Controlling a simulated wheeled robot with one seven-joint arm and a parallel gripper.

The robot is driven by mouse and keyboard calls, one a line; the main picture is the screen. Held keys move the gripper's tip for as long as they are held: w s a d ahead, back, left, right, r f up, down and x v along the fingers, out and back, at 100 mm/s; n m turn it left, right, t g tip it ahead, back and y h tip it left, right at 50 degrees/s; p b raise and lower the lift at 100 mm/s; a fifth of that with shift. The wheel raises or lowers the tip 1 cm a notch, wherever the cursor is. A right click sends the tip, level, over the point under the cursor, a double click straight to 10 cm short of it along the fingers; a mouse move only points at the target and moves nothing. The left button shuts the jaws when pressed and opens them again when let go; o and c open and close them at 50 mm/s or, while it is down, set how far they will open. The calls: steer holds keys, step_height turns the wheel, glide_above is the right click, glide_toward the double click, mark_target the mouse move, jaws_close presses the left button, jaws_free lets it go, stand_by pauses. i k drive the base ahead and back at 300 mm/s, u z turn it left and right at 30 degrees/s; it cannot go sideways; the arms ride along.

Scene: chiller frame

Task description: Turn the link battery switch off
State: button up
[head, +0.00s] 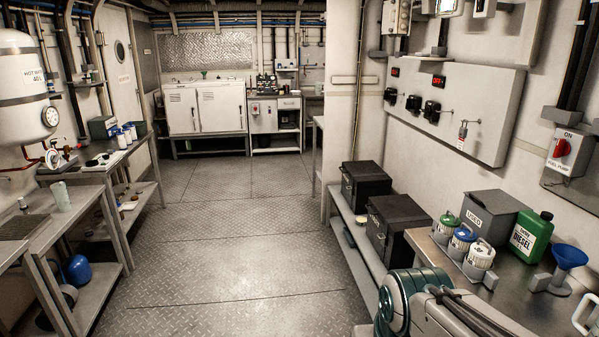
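A pale panel (485,115) on the right wall carries three black switches in a row: a left one (390,96), a middle one (413,103) and a right one (432,111). Their labels are too small to read, so I cannot tell which is the link battery switch or how each handle is set. Above them are two small dark plates with red marks, a left one (395,72) and a right one (438,82) that seems to read OFF. My gripper is not in view; only part of my arm shows at the bottom right, well below the panel.
A steel bench at right holds a green diesel can (531,236), a grey USED box (493,214), several filters and a blue funnel (568,258). Black boxes (398,222) sit on a low shelf below the panel. A red fuel pump switch (561,148) is farther right. The floor (230,230) is clear.

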mark_target(409, 104)
steer(key=u, duration=0.3)
steer(key=i, duration=1.55)
steer(key=u, duration=0.25)
steer(key=i, duration=3.1)
steer(key=z, duration=0.6)
steer(key=i, duration=1.2)
steer(key=z, duration=2.1)
steer(key=i, duration=1.05)
steer(key=z, duration=0.65)
